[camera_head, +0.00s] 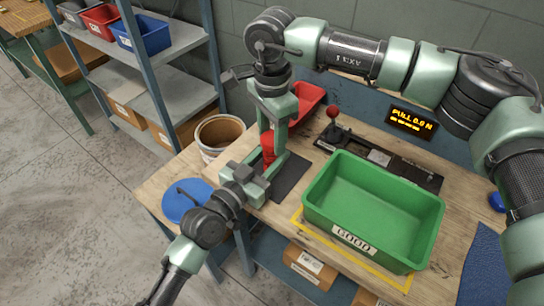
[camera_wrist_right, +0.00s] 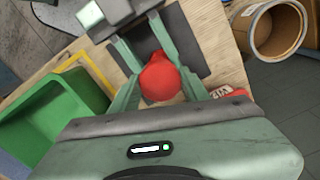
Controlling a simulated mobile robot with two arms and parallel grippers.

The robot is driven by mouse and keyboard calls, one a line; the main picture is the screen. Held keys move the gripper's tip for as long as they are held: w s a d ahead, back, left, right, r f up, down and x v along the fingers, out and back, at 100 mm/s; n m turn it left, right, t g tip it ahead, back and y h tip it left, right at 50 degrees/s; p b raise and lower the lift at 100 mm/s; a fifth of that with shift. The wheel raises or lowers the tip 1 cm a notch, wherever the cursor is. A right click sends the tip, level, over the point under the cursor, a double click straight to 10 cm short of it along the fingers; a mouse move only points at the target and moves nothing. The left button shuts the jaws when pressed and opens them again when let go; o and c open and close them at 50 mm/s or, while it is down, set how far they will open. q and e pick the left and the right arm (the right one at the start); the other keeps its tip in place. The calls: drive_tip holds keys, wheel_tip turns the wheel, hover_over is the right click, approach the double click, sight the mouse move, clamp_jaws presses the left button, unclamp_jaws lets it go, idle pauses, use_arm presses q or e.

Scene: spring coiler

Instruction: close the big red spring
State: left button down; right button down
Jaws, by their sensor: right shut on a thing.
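My right gripper (camera_head: 270,162) points down over the dark plate (camera_head: 293,174) at the left of the bench. It is shut on a red round-topped thing (camera_head: 267,143), which shows as a red ball between the fingers in the right wrist view (camera_wrist_right: 160,78). Whether this is the big red spring, I cannot tell; no coils show. My left gripper (camera_head: 246,181) comes in from the lower left, close beside the right fingertips. Its grey end shows at the top of the right wrist view (camera_wrist_right: 110,12). Whether its jaws are open or touching something is hidden.
A green GOOD bin (camera_head: 375,205) stands right of the grippers. Behind it is a fixture (camera_head: 385,160) with a red-knobbed lever (camera_head: 333,115). A red bin (camera_head: 309,97) sits behind the right gripper.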

drive_tip(key=m, duration=2.3)
drive_tip(key=shift+m, duration=0.4)
drive_tip(key=m, duration=0.8)
drive_tip(key=shift+f+m, duration=0.1)
drive_tip(key=shift+m, duration=0.3)
drive_tip(key=m, duration=1)
drive_tip(key=shift+m, duration=0.3)
drive_tip(key=shift+w, duration=0.1)
